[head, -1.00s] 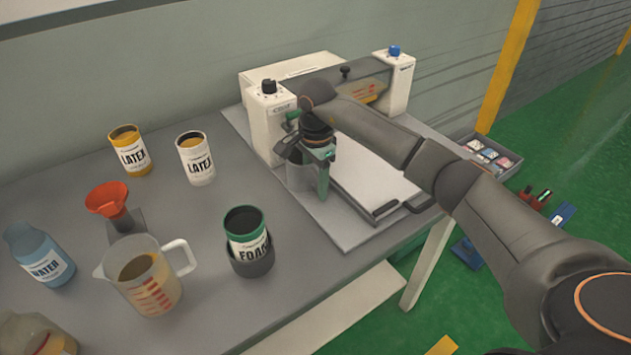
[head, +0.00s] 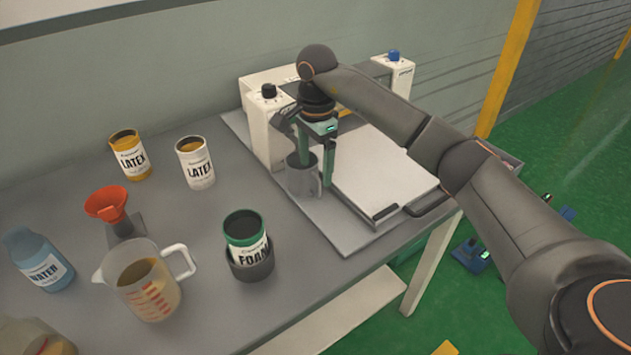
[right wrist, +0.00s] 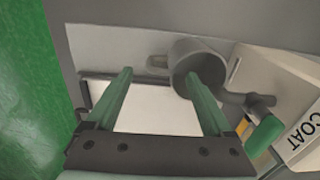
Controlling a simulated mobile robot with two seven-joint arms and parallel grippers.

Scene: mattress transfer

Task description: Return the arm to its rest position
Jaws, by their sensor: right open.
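My right arm (head: 470,170) reaches in from the right side of the head view over the white machine. My right gripper (head: 314,168) has green fingers pointing down, beside a grey cup (head: 300,182) at the machine's front left. In the right wrist view my right gripper (right wrist: 160,75) is open, with nothing held between its fingers. There the cup (right wrist: 190,62) overlaps the right finger's tip; I cannot tell whether they touch. My left gripper is not in view.
The white machine (head: 267,128) has a flat white bed (head: 385,175) on the grey table (head: 110,225). On the left stand two latex cans (head: 130,157) (head: 196,165), an orange funnel (head: 106,204), a foam can (head: 246,236), a measuring jug (head: 145,285) and a water bottle (head: 42,262).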

